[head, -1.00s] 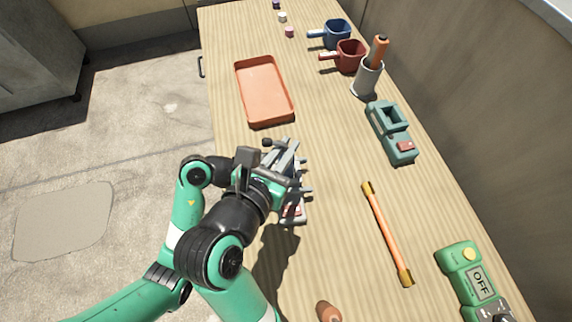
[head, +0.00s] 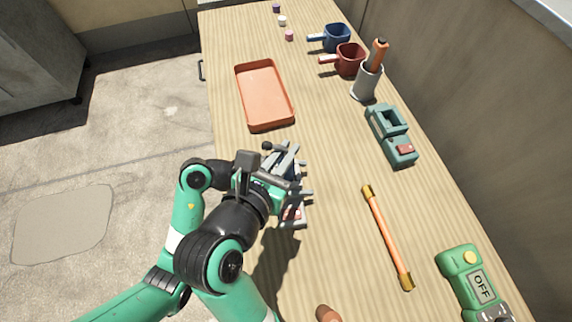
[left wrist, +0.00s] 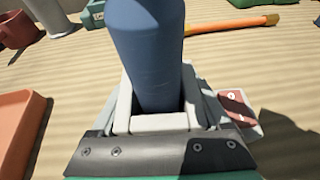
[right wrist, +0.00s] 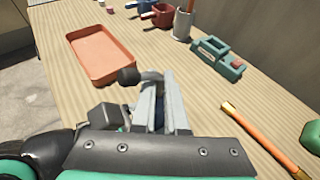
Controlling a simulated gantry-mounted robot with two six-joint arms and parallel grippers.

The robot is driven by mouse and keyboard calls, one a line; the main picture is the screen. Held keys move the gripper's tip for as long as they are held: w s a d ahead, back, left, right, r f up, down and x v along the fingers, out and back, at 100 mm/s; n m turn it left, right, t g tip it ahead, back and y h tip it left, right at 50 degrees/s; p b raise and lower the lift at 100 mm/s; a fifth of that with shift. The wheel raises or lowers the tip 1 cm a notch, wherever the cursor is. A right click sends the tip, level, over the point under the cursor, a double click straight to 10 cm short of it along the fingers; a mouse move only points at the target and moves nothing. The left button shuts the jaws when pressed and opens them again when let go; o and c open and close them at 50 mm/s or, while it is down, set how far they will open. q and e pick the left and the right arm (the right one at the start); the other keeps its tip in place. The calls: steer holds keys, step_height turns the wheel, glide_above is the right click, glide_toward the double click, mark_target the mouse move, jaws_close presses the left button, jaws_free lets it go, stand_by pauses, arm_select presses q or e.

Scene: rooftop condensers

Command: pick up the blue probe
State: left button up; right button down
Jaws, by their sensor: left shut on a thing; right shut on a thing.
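The blue probe (left wrist: 148,50) shows as a thick blue shaft in the left wrist view, standing up between pale grey jaws. My left gripper (left wrist: 158,112) is shut on it. The head view shows this gripper (head: 304,180) from above, its fingers pointing right over the table. My right gripper (right wrist: 162,106) has its grey fingers close together with a blue sliver between them, and is shut on the probe. In the head view the right gripper (head: 284,158) is just above the left one. The probe's lower end is hidden by the jaws.
A grey piece with a red label (left wrist: 238,108) lies beside the left jaws. An orange tray (head: 240,92) lies beyond the grippers.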

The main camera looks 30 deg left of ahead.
steer(key=shift+r, duration=0.1)
step_height(320, 180, up, 10)
stand_by(0.4)
arm_select(q)
steer(key=o, duration=1.5)
